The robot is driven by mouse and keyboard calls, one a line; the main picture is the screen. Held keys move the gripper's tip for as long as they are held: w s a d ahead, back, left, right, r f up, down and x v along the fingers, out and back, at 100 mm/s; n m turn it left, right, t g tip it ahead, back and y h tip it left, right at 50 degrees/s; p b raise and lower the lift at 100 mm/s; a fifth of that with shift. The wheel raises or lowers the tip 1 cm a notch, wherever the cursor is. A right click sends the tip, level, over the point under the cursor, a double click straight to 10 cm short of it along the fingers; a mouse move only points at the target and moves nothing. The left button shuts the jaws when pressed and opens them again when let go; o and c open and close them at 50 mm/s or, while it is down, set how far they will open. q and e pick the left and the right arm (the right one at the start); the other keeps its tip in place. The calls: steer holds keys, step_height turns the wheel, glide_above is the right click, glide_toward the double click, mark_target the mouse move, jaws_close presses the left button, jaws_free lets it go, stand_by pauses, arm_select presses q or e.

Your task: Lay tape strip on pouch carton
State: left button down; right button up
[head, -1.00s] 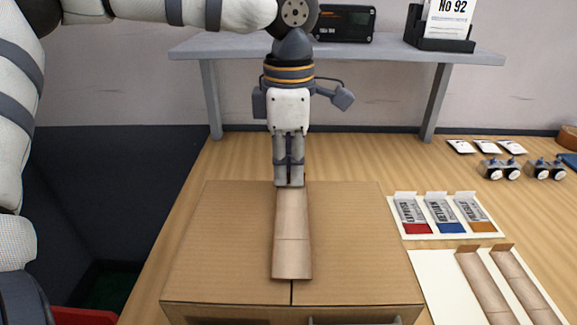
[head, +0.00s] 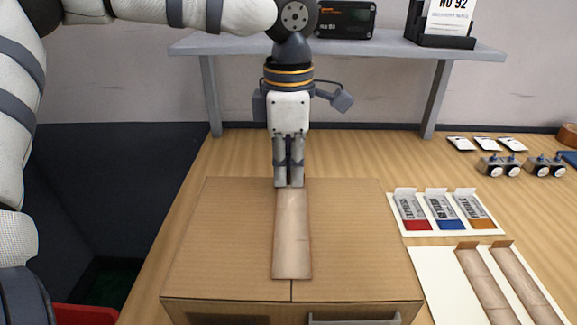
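The pouch carton (head: 225,245) stands on the wooden table with its top flaps closed and a centre seam running front to back. A tan tape strip (head: 292,240) lies along the seam, from the far edge to a little short of the front edge. My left gripper (head: 289,184) points down at the strip's far end, its fingers close together. The strip's far end meets the fingertips; whether they pinch it is hard to see. My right gripper is not in view.
More tape strips (head: 487,285) lie on a white sheet at the right. Behind them is a card with red, blue and orange labelled pouches (head: 443,213). Small wheeled devices (head: 498,166) and white packets (head: 486,145) sit farther back. A grey shelf (head: 385,48) spans the back.

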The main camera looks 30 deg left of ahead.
arm_select(q)
steer(key=c, duration=2.3)
jaws_free()
steer(key=o, duration=0.6)
steer(key=shift+r, duration=0.1)
